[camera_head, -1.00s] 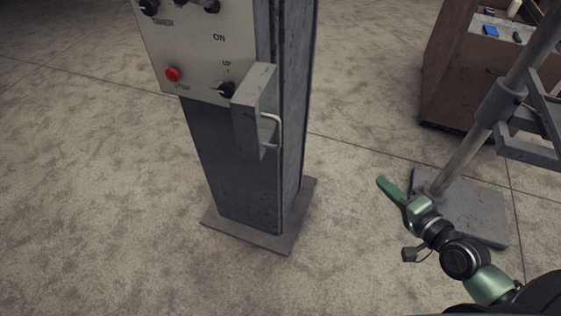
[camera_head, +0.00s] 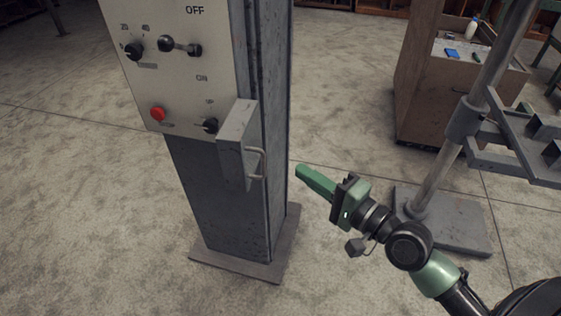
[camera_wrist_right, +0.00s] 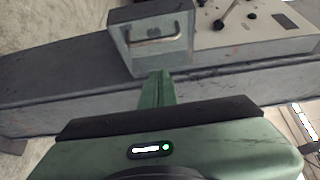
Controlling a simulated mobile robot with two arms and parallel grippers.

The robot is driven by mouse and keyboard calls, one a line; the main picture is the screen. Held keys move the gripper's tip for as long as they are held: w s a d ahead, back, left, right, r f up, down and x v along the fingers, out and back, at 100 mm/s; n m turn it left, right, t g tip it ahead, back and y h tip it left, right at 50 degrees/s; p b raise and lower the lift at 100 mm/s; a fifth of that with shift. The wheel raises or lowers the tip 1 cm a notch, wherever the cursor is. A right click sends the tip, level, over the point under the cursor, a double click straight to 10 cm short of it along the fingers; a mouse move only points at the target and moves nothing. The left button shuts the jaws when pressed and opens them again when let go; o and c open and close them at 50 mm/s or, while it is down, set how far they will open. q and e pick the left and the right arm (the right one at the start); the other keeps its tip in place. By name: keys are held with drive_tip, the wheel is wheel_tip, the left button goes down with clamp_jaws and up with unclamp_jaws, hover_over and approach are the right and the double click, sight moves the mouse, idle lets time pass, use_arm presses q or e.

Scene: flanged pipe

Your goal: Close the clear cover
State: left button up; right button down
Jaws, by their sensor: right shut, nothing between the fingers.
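A grey box-shaped part (camera_head: 237,145) with a bent metal handle (camera_head: 256,163) juts from the right edge of the control panel (camera_head: 175,60), beside the lower knob. It also shows in the right wrist view (camera_wrist_right: 120,18), with its handle (camera_wrist_right: 158,42) facing me. I cannot tell for sure whether this part is the clear cover; no plainly see-through cover shows. My right gripper (camera_head: 303,172) is shut and empty, to the right of the handle and apart from it in the head view. In the right wrist view its fingers (camera_wrist_right: 155,76) point toward the box's near edge. My left gripper is not in view.
The panel tops a grey post (camera_head: 220,205) on a flat base plate (camera_head: 245,265). A pole stand (camera_head: 440,175) with a forked grey bracket (camera_head: 520,155) stands at right. A brown cabinet (camera_head: 415,90) is behind it. The floor between post and stand is clear.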

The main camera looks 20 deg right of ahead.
drive_tip(key=shift+w+a+p, duration=0.3)
drive_tip(key=shift+w+a, duration=0.25)
drive_tip(key=shift+a, duration=0.25)
drive_tip(key=shift+w+a+p, duration=0.3)
drive_tip(key=shift+w+a, duration=0.25)
drive_tip(key=shift+a, duration=0.25)
drive_tip(key=shift+w+a+p, duration=0.3)
drive_tip(key=shift+w+a, duration=0.25)
drive_tip(key=shift+a, duration=0.25)
